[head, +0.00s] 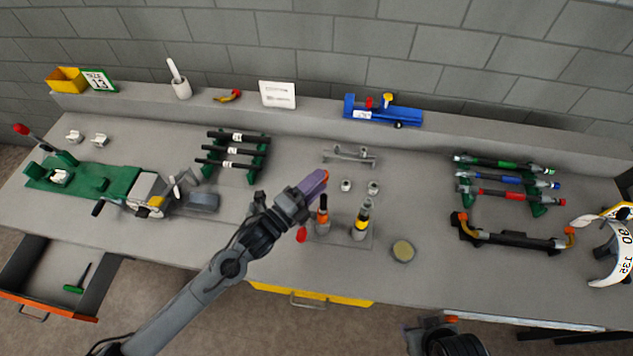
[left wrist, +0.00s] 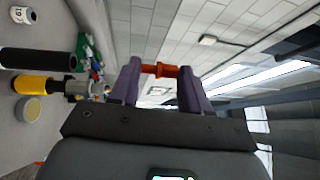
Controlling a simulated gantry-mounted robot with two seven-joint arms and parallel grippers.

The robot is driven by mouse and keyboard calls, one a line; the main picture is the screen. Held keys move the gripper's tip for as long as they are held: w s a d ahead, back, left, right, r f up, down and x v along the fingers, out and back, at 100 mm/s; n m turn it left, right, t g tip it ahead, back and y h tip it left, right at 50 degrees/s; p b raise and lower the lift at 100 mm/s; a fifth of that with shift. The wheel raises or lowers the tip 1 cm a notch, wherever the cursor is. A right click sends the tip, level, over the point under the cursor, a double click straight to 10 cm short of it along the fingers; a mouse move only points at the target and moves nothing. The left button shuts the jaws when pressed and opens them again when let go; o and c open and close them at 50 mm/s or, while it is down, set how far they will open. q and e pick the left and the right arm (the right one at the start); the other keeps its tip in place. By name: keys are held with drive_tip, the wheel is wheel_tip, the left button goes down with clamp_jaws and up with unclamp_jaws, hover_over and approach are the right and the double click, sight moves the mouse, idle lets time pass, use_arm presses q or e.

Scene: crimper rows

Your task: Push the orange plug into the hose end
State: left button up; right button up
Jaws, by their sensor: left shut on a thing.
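My left gripper (head: 318,180) is over the middle of the bench, with its purple fingers pointing up and to the right. It is shut on the orange plug (left wrist: 160,71), which sits crosswise between the fingertips in the left wrist view. Only a little orange shows at the fingertips in the head view. Black hoses (head: 232,150) lie on a green rack left of the gripper, and hoses with green, blue and red bands (head: 505,180) lie on a rack at the right. I cannot tell which hose end the task means. The plug touches no hose. My right gripper's fingers are not visible.
An orange-banded tool (head: 322,216) and a yellow-banded tool (head: 361,221) stand upright just below the gripper. A round yellowish dish (head: 403,251) lies nearby. A green crimping machine (head: 95,180) fills the left. A black bar with orange elbows (head: 512,236) lies right.

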use_arm(q)
drive_tip(key=shift+f+b, duration=2.35)
drive_tip(key=shift+f, duration=0.55)
drive_tip(key=shift+f, duration=0.35)
